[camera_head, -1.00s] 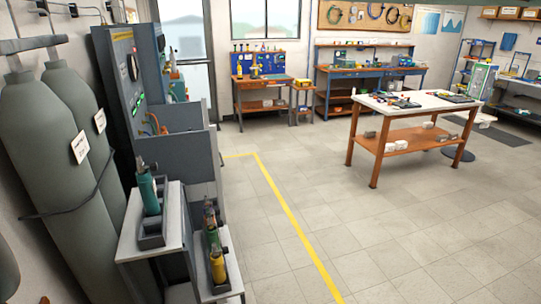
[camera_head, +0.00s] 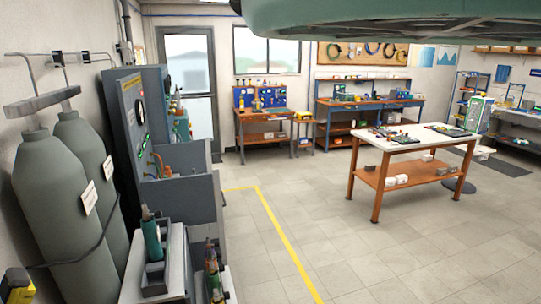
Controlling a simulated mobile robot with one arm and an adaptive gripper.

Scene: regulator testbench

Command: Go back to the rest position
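No gripper shows in the head view. A large grey-green part, probably of my own arm, covers the top right edge of the picture. The grey testbench (camera_head: 178,200) stands at the left, with a dark panel at its back and orange hoses on it. In front of it, a teal cylinder (camera_head: 152,238) stands upright in a grey holder on a white-topped stand (camera_head: 128,284). More small cylinders (camera_head: 213,272) stand in a lower holder to the right, partly cut off by the bottom edge.
Two tall grey gas cylinders (camera_head: 58,205) stand against the left wall behind a strap. A yellow line (camera_head: 282,240) marks the floor right of the testbench. A white-topped table (camera_head: 405,143) stands at the right. Workbenches (camera_head: 268,115) line the back wall. The middle floor is clear.

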